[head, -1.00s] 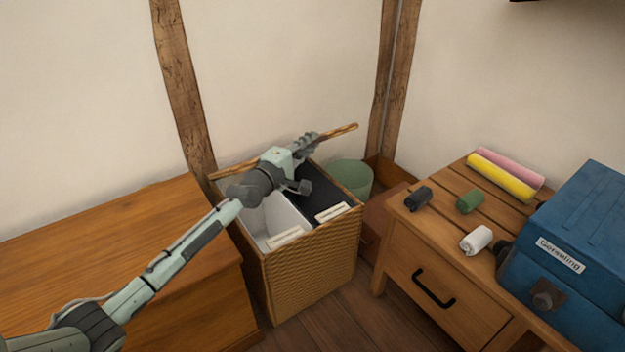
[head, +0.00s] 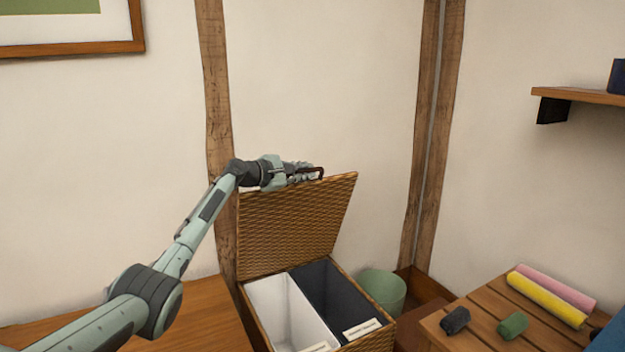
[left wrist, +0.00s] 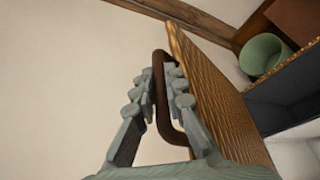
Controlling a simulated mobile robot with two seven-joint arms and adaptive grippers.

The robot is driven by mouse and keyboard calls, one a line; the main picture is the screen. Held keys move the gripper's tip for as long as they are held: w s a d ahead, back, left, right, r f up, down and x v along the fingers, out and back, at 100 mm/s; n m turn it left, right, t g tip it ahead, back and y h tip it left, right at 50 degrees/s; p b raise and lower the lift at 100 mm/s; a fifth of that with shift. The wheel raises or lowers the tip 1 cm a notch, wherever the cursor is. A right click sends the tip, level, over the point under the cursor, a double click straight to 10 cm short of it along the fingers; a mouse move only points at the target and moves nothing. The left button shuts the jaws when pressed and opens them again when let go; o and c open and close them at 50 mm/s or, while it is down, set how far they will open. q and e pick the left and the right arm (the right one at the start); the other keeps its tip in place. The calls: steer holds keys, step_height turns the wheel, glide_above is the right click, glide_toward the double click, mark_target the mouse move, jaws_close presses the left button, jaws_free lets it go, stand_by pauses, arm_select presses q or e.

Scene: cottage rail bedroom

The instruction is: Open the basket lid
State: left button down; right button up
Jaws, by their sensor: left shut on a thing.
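The wicker basket (head: 372,341) stands between the two wooden furniture pieces, with a white compartment and a dark compartment showing inside. Its woven lid (head: 292,228) stands raised, near upright, hinged at the back edge. My left gripper (head: 312,173) is at the lid's top edge, shut on the brown lid handle (head: 321,172). In the left wrist view the fingers (left wrist: 165,95) close around the handle (left wrist: 160,100), and the lid (left wrist: 215,100) is beside them. My right gripper is not in view.
A green bin (head: 383,288) stands right behind the basket. A wooden chest (head: 200,315) is at the left. A slatted table (head: 470,318) at the right holds rolls. A wall shelf (head: 580,96) juts out at upper right.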

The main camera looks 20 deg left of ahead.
arm_select(q)
steer(key=shift+w+a+r, duration=0.1)
stand_by(0.3)
steer(key=c, duration=1.6)
jaws_free()
steer(key=v, duration=1.2)
